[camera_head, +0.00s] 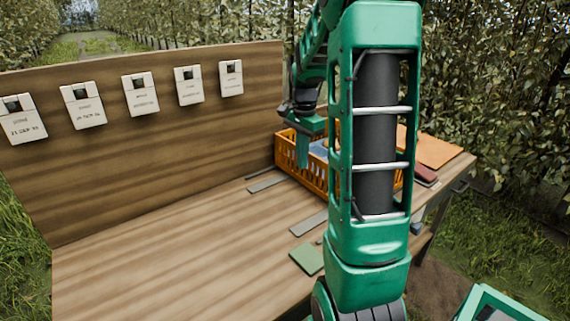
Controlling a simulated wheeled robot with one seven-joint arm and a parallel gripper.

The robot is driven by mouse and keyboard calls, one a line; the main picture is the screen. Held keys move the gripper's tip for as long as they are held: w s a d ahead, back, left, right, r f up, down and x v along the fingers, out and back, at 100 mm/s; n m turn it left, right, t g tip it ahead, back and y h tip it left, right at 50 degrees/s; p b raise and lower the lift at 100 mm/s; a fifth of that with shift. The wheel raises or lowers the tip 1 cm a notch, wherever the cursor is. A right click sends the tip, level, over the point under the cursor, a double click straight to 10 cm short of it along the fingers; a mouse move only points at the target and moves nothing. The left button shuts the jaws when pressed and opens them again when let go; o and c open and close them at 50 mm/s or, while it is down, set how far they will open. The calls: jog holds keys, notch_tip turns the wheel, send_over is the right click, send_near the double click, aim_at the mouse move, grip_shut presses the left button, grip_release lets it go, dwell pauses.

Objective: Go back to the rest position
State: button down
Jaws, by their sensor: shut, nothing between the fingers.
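My gripper (303,150) shows in the head view at the end of my green arm. It points down at the left end of an orange crate (284,155). The fingers are together with nothing seen between them. I cannot tell whether the fingertips are inside the crate or in front of its wall. The crate stands on the wooden table (150,270), and my arm hides its middle. Something blue (321,148) shows inside the crate, partly hidden.
A wooden back panel (130,160) carries several white cards. Flat grey strips (267,185) and a green square (307,259) lie on the table. A red item (424,173) and an orange board (436,148) lie at the right. The left tabletop is clear. Hedges stand behind.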

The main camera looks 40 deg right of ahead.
jog(key=shift+r, duration=0.15)
jog(key=s+a+n, duration=0.6)
jog(key=s+a, duration=0.2)
jog(key=s, duration=0.3)
jog(key=s+a+n, duration=0.6)
jog(key=s+a, duration=0.2)
jog(key=s, duration=0.4)
jog(key=shift+n, duration=0.3)
jog(key=shift+s+a+r, duration=0.1)
jog(key=shift+s, duration=0.05)
